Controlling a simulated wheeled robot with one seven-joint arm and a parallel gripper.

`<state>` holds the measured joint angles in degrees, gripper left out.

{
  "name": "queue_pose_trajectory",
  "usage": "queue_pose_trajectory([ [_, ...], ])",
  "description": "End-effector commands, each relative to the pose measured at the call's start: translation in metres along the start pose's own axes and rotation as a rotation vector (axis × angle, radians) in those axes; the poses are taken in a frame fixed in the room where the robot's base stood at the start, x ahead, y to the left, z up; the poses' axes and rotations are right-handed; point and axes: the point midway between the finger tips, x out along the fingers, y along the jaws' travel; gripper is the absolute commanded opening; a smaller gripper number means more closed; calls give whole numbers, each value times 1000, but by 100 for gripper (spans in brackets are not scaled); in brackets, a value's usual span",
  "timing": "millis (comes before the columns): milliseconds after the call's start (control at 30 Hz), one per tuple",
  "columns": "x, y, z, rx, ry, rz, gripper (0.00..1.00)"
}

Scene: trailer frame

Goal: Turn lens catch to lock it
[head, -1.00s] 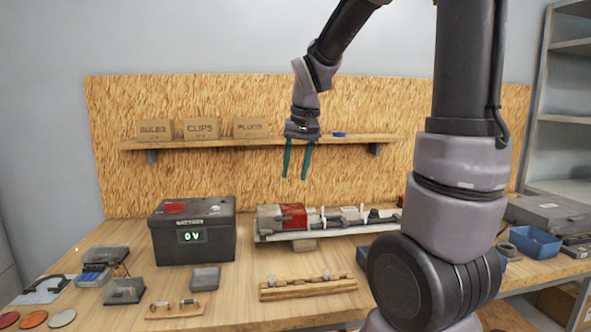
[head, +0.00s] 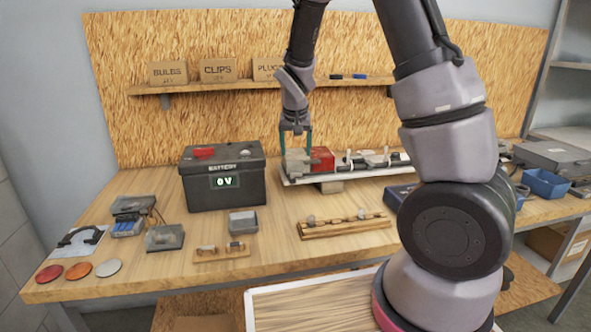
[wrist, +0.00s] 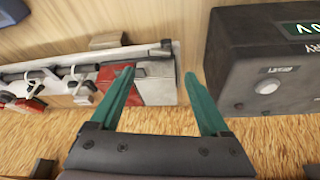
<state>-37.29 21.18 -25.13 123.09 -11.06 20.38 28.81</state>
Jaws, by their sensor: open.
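The trailer frame is a pale bar (head: 367,168) lying along the back of the bench. Its left end carries a red block (head: 321,159) and a grey-white block (head: 297,161). In the wrist view, the red block (wrist: 112,80) and the pale block (wrist: 156,88) show at the bar's end. My gripper (head: 295,147) points down at this end, with open teal fingers around or just above the pale block. In the wrist view, my gripper (wrist: 160,75) is empty, and one finger covers part of the red block. A small dark piece (wrist: 140,72) shows beside that finger; I cannot tell whether it is the lens catch.
A black battery box (head: 224,182) reading 0 V stands close left of the frame. A wooden strip with small fittings (head: 343,226) lies in front. A shelf with labelled boxes (head: 217,70) is behind. Red (head: 49,273), orange (head: 78,271) and pale discs (head: 108,268) lie front left.

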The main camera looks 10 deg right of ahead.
Motion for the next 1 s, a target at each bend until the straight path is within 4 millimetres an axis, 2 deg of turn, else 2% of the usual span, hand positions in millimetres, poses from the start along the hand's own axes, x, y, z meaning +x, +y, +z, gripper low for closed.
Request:
queue_pose_trajectory([
  [200, 44, 2, 1, 1, -5, 3, 80],
  [400, 76, 1, 1, 1, -4, 2, 80],
  [600, 90, 1, 1, 0, -3, 1, 80],
  [867, 92, 0, 1, 0, -2, 0, 80],
  [900, 92, 0, 1, 0, -2, 0, 76],
  [967, 92, 0, 1, 0, -2, 0, 53],
  [1000, 92, 0, 1, 0, -2, 0, 38],
])
